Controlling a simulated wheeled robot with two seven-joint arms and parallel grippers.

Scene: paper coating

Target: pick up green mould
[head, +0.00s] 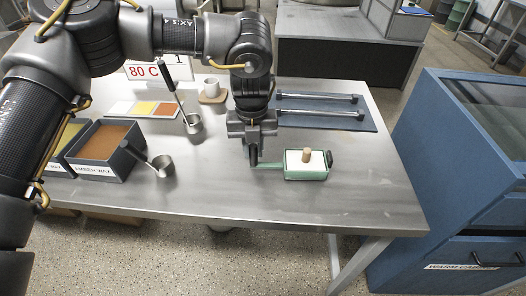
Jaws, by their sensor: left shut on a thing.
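The green mould (306,176) is a shallow green tray with a white inside and a wooden peg (306,155) standing in it. It sits on the metal table, right of the middle, with its green handle pointing left. My left gripper (253,160) comes down from above and is shut on the left end of that handle. The fingers hide the handle's tip. I cannot tell whether the mould is lifted off the table. My right gripper is not in view.
The metal table (240,205) is clear in front. Two ladles (161,165) (193,123) and wax boxes (103,148) stand left. A blue mat with two bars (322,120) lies behind. A blue cabinet (408,150) stands right. A cup (212,86) is at the back.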

